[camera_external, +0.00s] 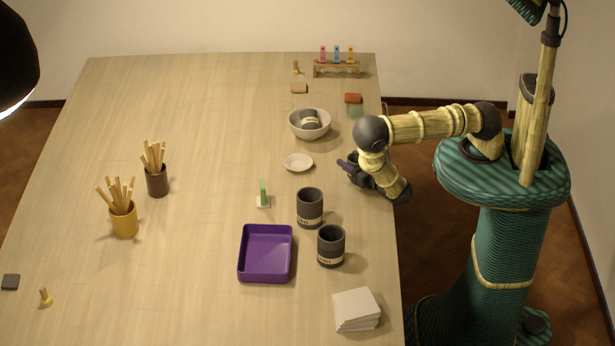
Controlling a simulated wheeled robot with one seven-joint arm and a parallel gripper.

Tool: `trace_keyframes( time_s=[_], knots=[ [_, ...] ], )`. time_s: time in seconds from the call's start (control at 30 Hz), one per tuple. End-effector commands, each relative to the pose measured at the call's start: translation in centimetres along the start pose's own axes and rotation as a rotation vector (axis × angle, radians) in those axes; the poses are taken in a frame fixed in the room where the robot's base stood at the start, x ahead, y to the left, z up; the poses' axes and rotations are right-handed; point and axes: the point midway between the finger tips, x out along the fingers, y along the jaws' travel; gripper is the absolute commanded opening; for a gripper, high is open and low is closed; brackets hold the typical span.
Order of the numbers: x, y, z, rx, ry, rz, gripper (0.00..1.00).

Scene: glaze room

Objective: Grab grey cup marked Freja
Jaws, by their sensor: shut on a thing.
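My gripper (350,169) is low over the right edge of the table and shut on a dark grey thing, mostly hidden by the fingers and wrist. It may be a grey cup; no name shows on it. One dark grey cup (309,205) stands upright right of the purple tray. Another grey cup (331,244) stands upright in front of it. A third grey cup (310,119) sits in a pale bowl (296,128). The cups carry light name bands, too small to read for certain.
A purple tray (265,227), white tiles (356,308), a small white dish (298,162) and a green piece on a white base (263,195) lie near. A rack with coloured vials (337,68) stands at the back. Brush pots (124,220) stand left.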

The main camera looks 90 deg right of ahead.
Motion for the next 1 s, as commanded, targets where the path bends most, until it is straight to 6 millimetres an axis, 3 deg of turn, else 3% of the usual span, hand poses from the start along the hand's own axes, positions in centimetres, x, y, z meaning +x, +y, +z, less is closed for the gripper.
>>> trace_keyframes(
  time_s=[0.27, 0.8, 1.0],
  knots=[
    [0.0, 0.1, 0.9, 0.001, -0.001, 0.001, 0.25],
    [0.0, 0.0, 9.0, 0.001, 0.000, 0.000, 0.25],
    [0.0, 0.0, 10.1, -0.001, 0.000, 0.000, 0.25]
  ],
)
